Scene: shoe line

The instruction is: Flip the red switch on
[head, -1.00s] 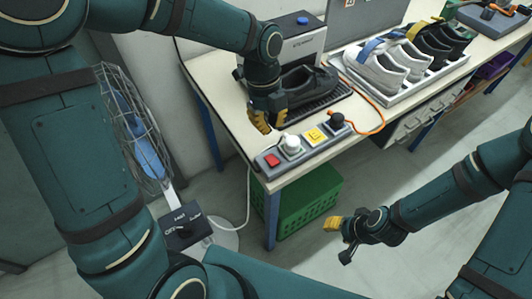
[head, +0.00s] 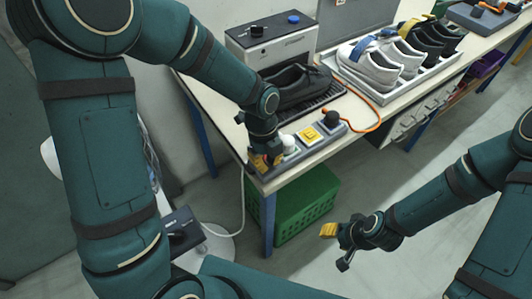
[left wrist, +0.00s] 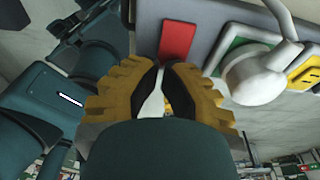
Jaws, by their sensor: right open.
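The red switch (left wrist: 177,42) shows in the left wrist view, at the end of the grey control strip (head: 314,147). In the head view my left gripper (head: 263,161) hides it. My left gripper is at the strip's near left end. In the left wrist view its yellow fingertips (left wrist: 160,68) are drawn together, with only a narrow gap behind the tips and nothing held. They appear just below the red switch; I cannot tell if they touch it. Which way the switch is tilted is unclear. My right gripper (head: 332,230) is open and empty, away from the table.
Beside the switch on the strip are a white knob (head: 289,144), a yellow button (head: 309,134) and a black knob (head: 331,119). A dark shoe (head: 295,87) sits by a grey machine (head: 270,44). A shoe tray (head: 390,91) stands behind. A green crate (head: 305,205) is under the table.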

